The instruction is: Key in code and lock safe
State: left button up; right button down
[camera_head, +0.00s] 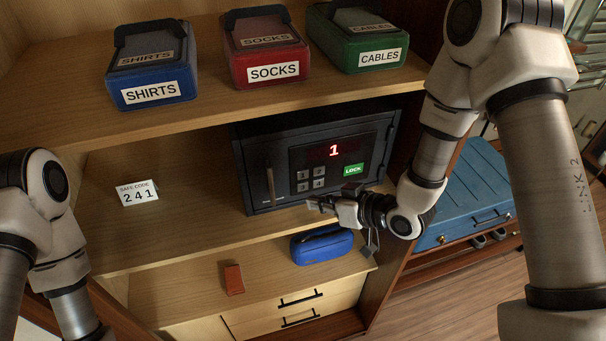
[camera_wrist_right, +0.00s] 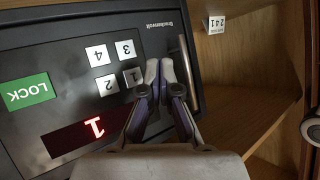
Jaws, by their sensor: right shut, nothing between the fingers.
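The dark safe (camera_head: 262,160) stands on the middle shelf with its door shut. Its red display (camera_head: 334,150) reads 1, also in the right wrist view (camera_wrist_right: 94,128). Four number keys (camera_head: 311,180), marked 1 to 4, sit beside a green LOCK key (camera_head: 353,170); LOCK also shows in the wrist view (camera_wrist_right: 28,91). A white card (camera_head: 137,193) left of the safe reads SAFE CODE 241. My right gripper (camera_head: 312,205) is shut and empty before the lower safe front. In the wrist view its fingertips (camera_wrist_right: 161,66) appear beside key 1 (camera_wrist_right: 133,77); contact is unclear. My left gripper is out of view.
Bins marked SHIRTS (camera_head: 151,94), SOCKS (camera_head: 272,72) and CABLES (camera_head: 379,57) stand on the upper shelf. A blue case (camera_head: 322,246) and small brown item (camera_head: 234,280) lie below. A blue suitcase (camera_head: 463,199) is at right. Shelf space left of the safe is mostly clear.

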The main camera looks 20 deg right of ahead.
aim_at(303, 187)
dwell(0.8)
jog(key=s+f+m+b, duration=0.1)
jog(key=m, duration=0.5)
jog(key=s+f+m+b, duration=0.1)
jog(key=m+b, duration=0.1)
jog(key=m, duration=0.4)
jog(key=s+f+m+b, duration=0.1)
jog(key=f+m, duration=0.1)
jog(key=m, duration=0.4)
jog(key=shift+s+m+y+b, duration=0.3)
jog(key=shift+s+b, duration=0.05)
jog(key=w+p, duration=0.1)
jog(key=w, duration=0.7)
jog(key=shift+w+a, duration=0.1)
jog(key=shift+w, duration=0.25)
